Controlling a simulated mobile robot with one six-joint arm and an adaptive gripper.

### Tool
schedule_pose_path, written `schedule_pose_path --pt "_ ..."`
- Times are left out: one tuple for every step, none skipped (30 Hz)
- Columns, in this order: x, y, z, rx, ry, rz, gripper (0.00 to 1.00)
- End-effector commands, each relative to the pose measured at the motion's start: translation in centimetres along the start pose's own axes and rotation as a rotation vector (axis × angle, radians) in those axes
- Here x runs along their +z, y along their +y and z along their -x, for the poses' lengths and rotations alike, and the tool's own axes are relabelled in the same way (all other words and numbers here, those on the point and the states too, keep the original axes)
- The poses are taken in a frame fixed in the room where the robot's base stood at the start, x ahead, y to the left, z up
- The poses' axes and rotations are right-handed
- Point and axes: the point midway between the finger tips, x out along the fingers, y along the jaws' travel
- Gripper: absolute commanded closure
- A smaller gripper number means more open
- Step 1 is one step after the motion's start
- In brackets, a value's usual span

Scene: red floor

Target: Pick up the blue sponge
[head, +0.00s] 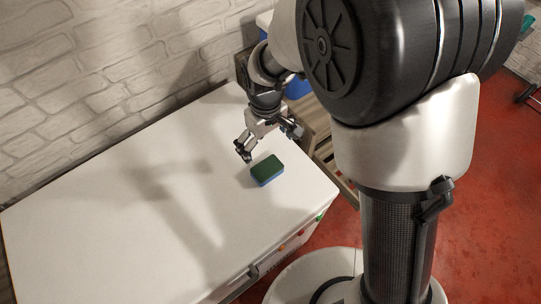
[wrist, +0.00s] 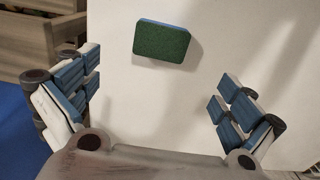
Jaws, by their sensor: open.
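The blue sponge (head: 267,170) lies on the white tabletop near its right edge, with a dark green top face and a blue lower layer. In the wrist view the sponge (wrist: 161,42) is at the upper middle, ahead of the fingers and left of centre between them. My gripper (head: 268,141) is above the table, just behind the sponge in the head view. Its fingers are spread wide and empty, one on each side of the wrist view (wrist: 160,98). The sponge appears apart from both fingers.
The white table (head: 110,215) is bare to the left of the sponge, with shadows across it. A white brick wall (head: 100,75) runs behind it. Wooden furniture (wrist: 35,40) stands beside the table at the wrist view's upper left. Red floor (head: 495,190) lies to the right.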

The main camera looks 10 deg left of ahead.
Motion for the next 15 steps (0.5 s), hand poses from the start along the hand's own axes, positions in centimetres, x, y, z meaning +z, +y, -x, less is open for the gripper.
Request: schedule_pose_path --pt "0.1 0.0 -1.6 -0.001 -0.004 -0.001 0.0" --pt "0.1 0.0 -2.3 -0.001 -0.004 -0.001 0.0" --pt "0.1 0.0 -3.2 -0.001 -0.004 -0.001 0.0" --pt "0.1 0.0 -3.9 -0.001 -0.004 -0.001 0.0" --pt "0.2 0.0 -4.5 -0.001 -0.005 -0.001 0.0" --pt "0.1 0.0 -5.3 -0.001 -0.004 -0.001 0.0" --pt "0.1 0.0 -5.9 -0.001 -0.004 -0.001 0.0" --pt "0.2 0.0 -6.3 -0.001 -0.004 -0.001 0.0" --pt "0.1 0.0 -6.9 -0.001 -0.002 -0.002 0.0" --pt "0.1 0.0 -7.3 -0.001 -0.002 -0.002 0.0" --pt "0.1 0.0 -7.6 -0.001 -0.003 -0.002 0.0" --pt "0.1 0.0 -7.9 -0.001 -0.002 -0.002 0.0" --pt "0.1 0.0 -8.1 0.0 -0.001 -0.002 0.0" --pt "0.1 0.0 -8.2 0.0 0.0 -0.002 0.0" --pt "0.1 0.0 -8.3 0.0 0.0 -0.002 0.0"
